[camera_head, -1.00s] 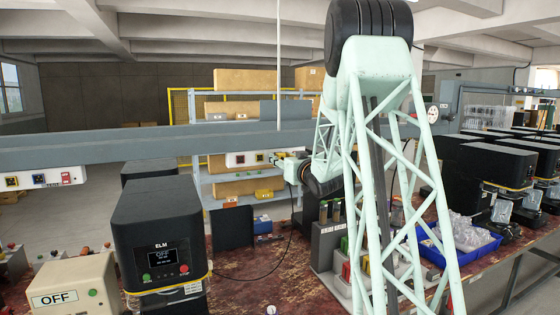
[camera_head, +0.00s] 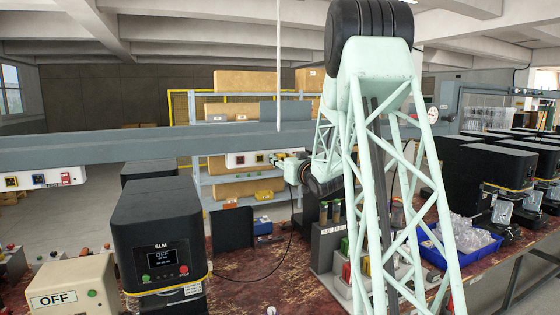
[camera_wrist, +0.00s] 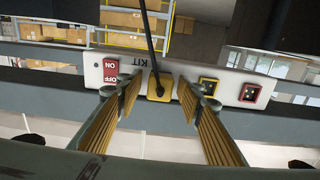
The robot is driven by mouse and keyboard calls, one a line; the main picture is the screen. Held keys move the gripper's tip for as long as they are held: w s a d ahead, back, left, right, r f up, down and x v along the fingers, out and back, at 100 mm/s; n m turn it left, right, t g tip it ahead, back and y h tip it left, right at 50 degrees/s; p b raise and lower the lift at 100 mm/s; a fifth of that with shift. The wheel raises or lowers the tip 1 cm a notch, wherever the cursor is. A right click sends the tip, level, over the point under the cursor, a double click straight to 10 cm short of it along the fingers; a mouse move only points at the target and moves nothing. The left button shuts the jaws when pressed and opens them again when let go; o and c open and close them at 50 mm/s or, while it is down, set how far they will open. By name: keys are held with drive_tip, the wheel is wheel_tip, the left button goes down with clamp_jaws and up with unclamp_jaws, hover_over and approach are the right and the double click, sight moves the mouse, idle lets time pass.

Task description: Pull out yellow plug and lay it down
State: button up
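The yellow plug (camera_wrist: 158,88) sits in a white socket strip (camera_wrist: 228,88) marked KIT on the grey beam. A black cable (camera_wrist: 148,35) runs from the plug and crosses the top of the wrist view. My gripper (camera_wrist: 159,92) is open, with one ribbed finger on each side of the plug. Gaps show between the fingers and the plug, so they do not appear to touch it. In the head view my gripper (camera_head: 280,157) is at the strip (camera_head: 240,159), where the plug is too small to make out clearly.
The strip also holds a red ON/OFF switch (camera_wrist: 110,71), a yellow-framed socket (camera_wrist: 208,86) and a red socket (camera_wrist: 249,92). The grey beam (camera_head: 120,149) runs across the scene. Below are a dark red table (camera_head: 245,285), a black ELM machine (camera_head: 158,228) and a blue bin (camera_head: 470,253).

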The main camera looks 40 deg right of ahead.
sight(282, 159)
drive_tip(key=shift+b, duration=0.35)
idle(0.4)
drive_tip(key=c, duration=1.1)
drive_tip(key=shift+s, duration=0.1)
drive_tip(key=shift+b+v, duration=0.65)
drive_tip(key=shift+v, duration=0.25)
drive_tip(key=shift+b+v, duration=1.15)
drive_tip(key=shift+v, duration=0.9)
drive_tip(key=shift+f, duration=0.1)
